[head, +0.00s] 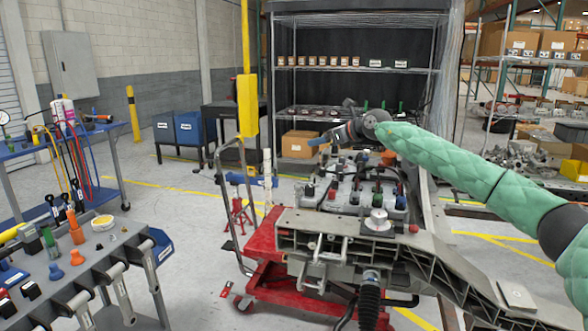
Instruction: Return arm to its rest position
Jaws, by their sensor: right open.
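My right arm (470,170), in a green quilted sleeve, reaches in from the right edge of the head view. Its gripper (318,141) is at the far end, above the back part of the chassis fixture, and points left. The jaws are open and small in the picture; I see nothing held between them. The grey metal chassis part (330,232) lies on a red lift cart (262,243), with several small coloured parts behind it. My left gripper is not in view.
A grey tool cart (110,245) with bottles and tools stands at front left, and a blue cart (75,150) behind it. A wire shelf (355,68) with small boxes stands at the back. Blue bins (189,127) stand left of it.

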